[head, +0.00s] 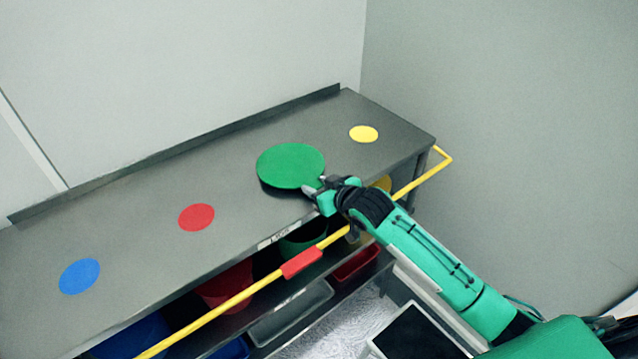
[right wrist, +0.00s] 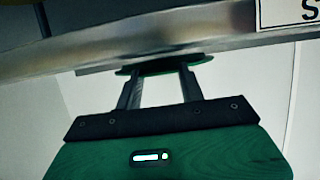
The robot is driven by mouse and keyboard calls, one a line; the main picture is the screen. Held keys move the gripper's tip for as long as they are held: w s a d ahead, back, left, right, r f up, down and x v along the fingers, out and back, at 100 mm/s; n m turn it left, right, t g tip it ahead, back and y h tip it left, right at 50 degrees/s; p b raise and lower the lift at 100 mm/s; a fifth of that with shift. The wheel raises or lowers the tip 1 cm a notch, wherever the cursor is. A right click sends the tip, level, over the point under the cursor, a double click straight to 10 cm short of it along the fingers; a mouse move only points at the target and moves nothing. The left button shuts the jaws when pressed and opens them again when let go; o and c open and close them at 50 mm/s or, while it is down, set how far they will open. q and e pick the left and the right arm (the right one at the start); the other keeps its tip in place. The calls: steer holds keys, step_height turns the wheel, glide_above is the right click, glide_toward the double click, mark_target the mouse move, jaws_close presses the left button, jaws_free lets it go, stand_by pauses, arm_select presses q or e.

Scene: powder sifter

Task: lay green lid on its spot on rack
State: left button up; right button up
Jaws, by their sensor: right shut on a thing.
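The green lid (head: 291,165) is a flat round disc over the grey rack top (head: 135,220), between the red spot and the yellow spot. A dark shadow shows along its lower left edge, so it appears at or slightly above the surface. My right gripper (head: 317,187) is shut on the lid's near right edge. In the right wrist view the fingers (right wrist: 160,85) reach to the thin green lid (right wrist: 165,66) edge by the rack's front edge. No green spot shows; the lid may cover it. My left gripper is not in view.
Blue (head: 79,276), red (head: 196,217) and yellow (head: 363,134) spots lie bare on the rack top. A yellow rail (head: 225,306) with a red sleeve (head: 301,263) runs along the front. Coloured bins, including a red one (head: 228,287), stand on the shelf below. A raised lip edges the back.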

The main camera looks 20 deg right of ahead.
steer(key=shift+f, duration=0.35)
steer(key=o, duration=1.1)
steer(key=shift+c, duration=0.2)
steer(key=shift+s+d+r+b, duration=0.15)
steer(key=shift+s+d+b, duration=0.05)
steer(key=shift+s+b, duration=0.25)
steer(key=b+v, duration=0.3)
steer(key=v, duration=0.8)
steer(key=shift+s+d+r+b, duration=0.1)
steer(key=shift+s+r+b, duration=0.05)
steer(key=shift+s+b, duration=0.2)
steer(key=shift+s+d+r, duration=0.15)
steer(key=shift+s+r, duration=0.15)
steer(key=shift+s, duration=0.1)
